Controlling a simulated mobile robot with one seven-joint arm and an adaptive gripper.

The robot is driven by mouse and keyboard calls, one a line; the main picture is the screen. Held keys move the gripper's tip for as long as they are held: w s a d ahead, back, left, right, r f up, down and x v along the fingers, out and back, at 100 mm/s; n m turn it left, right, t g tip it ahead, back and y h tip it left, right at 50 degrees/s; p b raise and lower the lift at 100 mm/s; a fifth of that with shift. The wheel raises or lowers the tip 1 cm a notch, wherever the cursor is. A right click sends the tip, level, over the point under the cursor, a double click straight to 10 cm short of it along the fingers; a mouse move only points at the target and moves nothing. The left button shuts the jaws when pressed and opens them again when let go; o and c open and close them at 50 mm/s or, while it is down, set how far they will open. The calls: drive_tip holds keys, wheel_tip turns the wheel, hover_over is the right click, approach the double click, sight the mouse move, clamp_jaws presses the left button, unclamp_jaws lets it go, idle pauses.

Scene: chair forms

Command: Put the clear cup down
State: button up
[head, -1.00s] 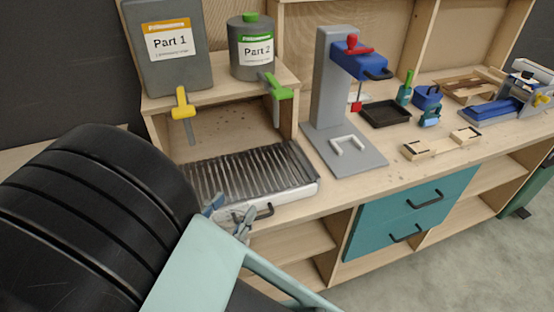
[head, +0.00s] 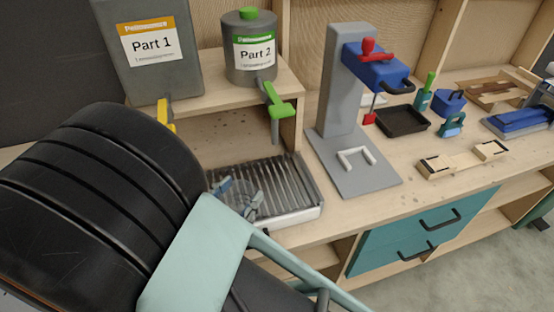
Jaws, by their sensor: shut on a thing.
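My gripper (head: 238,196) shows at the lower left of the head view, with its blue-grey fingers over the ribbed metal tray (head: 297,213). It is shut on the clear cup (head: 240,190), which is see-through and only faintly visible between the fingers. My arm hides part of the area. I cannot tell whether the cup's base touches the tray's slats.
A grey Part 1 container (head: 152,75) with a yellow tap and a grey Part 2 container (head: 250,65) with a green tap stand on a shelf above the tray. A grey press stand (head: 345,95) is to the right. A black tray (head: 403,121) lies beyond it.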

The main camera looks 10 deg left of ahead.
drive_tip(key=x, duration=0.5)
drive_tip(key=f+p+x, duration=0.1)
drive_tip(key=x, duration=0.4)
drive_tip(key=p+x, duration=0.1)
drive_tip(key=x, duration=0.4)
drive_tip(key=shift+w+d+f, duration=0.15)
drive_tip(key=shift+w+f, duration=0.05)
drive_tip(key=shift+w, duration=0.1)
drive_tip(key=shift+s, duration=0.1)
drive_tip(key=shift+f, duration=0.15)
drive_tip(key=shift+f, duration=0.15)
drive_tip(key=o, duration=0.8)
drive_tip(key=shift+r, duration=0.2)
